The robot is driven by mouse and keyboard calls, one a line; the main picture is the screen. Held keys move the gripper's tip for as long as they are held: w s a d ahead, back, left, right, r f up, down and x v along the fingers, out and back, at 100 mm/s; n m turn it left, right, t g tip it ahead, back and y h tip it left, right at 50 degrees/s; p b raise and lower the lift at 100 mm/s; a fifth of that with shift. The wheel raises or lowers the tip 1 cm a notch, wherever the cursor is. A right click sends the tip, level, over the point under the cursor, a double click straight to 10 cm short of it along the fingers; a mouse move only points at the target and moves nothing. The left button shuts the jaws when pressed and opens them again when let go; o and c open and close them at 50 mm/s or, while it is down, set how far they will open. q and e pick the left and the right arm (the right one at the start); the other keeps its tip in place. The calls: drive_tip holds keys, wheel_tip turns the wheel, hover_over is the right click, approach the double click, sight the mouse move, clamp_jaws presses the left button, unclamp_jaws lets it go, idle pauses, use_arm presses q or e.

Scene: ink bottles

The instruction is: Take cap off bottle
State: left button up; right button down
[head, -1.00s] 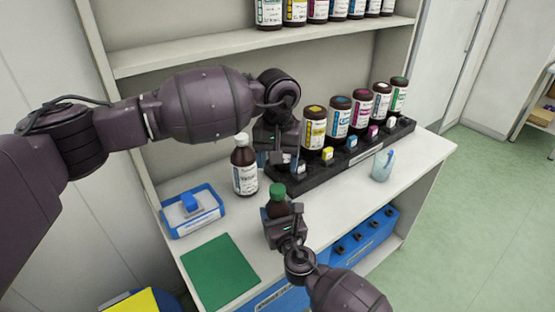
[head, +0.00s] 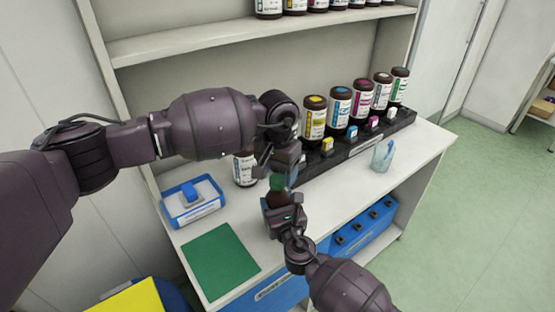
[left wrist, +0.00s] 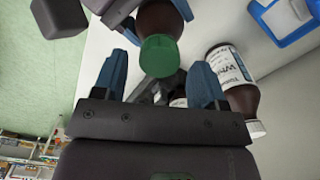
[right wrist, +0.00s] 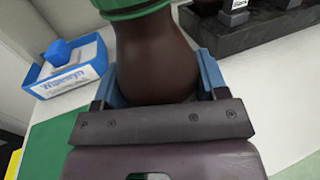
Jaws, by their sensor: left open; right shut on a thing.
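A dark brown bottle (right wrist: 157,62) with a green cap (head: 277,181) is held upright above the counter. My right gripper (head: 282,208) is shut on the bottle's body, with blue fingers on either side in the right wrist view. My left gripper (head: 279,168) is open just above and beside the green cap. In the left wrist view the cap (left wrist: 159,56) lies between and beyond the blue fingertips (left wrist: 160,75); I see no firm contact. The left gripper partly hides the cap in the head view.
A white-labelled bottle (head: 244,170) stands close behind the left gripper. A black rack (head: 364,143) with several ink bottles runs along the back right. A blue tray (head: 193,201), a green mat (head: 220,262) and a clear cup (head: 383,155) are on the counter.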

use_arm(q)
drive_tip(key=shift+f, duration=0.8)
